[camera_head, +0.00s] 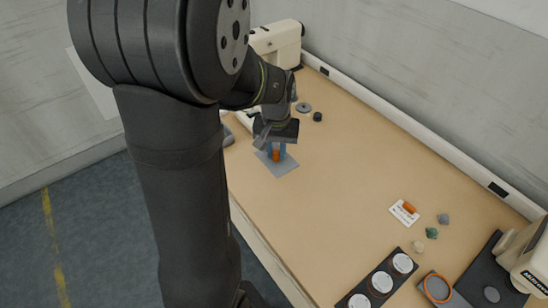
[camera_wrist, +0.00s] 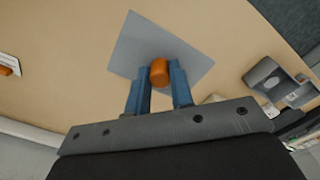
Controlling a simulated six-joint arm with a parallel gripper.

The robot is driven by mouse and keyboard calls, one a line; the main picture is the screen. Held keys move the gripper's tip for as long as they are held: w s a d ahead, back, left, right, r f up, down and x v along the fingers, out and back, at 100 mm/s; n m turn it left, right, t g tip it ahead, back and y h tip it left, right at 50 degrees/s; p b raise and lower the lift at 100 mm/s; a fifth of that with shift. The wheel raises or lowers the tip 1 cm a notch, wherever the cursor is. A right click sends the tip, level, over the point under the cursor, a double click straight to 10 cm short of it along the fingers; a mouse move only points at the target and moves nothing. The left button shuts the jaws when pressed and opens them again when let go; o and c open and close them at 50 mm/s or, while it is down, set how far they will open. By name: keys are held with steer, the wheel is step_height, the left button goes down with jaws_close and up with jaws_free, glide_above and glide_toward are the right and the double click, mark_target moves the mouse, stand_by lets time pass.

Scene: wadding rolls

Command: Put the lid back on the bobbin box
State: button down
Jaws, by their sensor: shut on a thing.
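My gripper (camera_head: 276,150) points down near the far end of the bench, its blue fingers shut on a small orange cylinder (camera_wrist: 160,73). The cylinder also shows between the fingers in the head view (camera_head: 276,156). It is over a flat grey square (camera_head: 285,168), which also shows in the wrist view (camera_wrist: 135,44); I cannot tell whether they touch. I cannot make out a bobbin box or its lid for certain. A grey block with a dark round spot (camera_wrist: 265,76) lies to the right in the wrist view.
A cream machine (camera_head: 278,42) stands behind my arm, with a grey disc (camera_head: 303,107) and black knob (camera_head: 318,117) nearby. Another orange cylinder (camera_head: 409,207) lies on a white card. A black tray with white discs (camera_head: 368,290) is at the front. The middle bench is clear.

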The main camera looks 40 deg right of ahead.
steer(key=w+a+f, duration=0.1)
steer(key=w+a, duration=0.2)
steer(key=w, duration=1.1)
steer(key=w+a, duration=0.2)
steer(key=w, duration=1.2)
steer(key=shift+w+f, duration=0.1)
steer(key=shift+f, duration=2.5)
steer(key=shift+f, duration=0.2)
steer(key=c, duration=1.2)
jaws_free()
steer(key=shift+o, duration=0.5)
steer(key=o, duration=0.4)
